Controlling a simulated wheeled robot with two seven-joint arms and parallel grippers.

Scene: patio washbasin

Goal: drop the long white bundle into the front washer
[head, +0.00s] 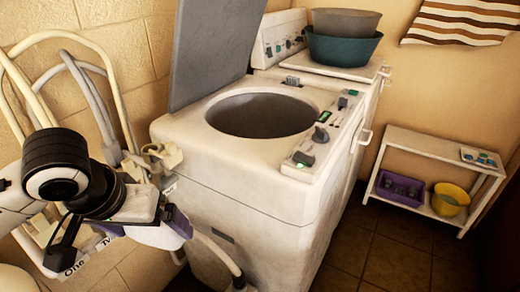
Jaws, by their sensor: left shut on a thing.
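The front washer (250,185) is white, with its grey lid (215,50) raised and its round, dark drum opening (262,115) facing up. My left gripper (168,222) is at the lower left, beside the washer's left side and below the level of its top. It is shut on a pale whitish thing (158,237), apparently the white bundle. Only a small part of this shows below the gripper; its full length and shape are hidden. The drum opening is up and to the right of the gripper. My right gripper is not in view.
A second white machine (372,72) stands behind, with a teal basin (342,48) and a grey basin (345,22) stacked on top. Hoses (75,65) loop along the left wall. A low white shelf (430,145) at right holds a purple crate (400,188) and yellow bucket (449,199).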

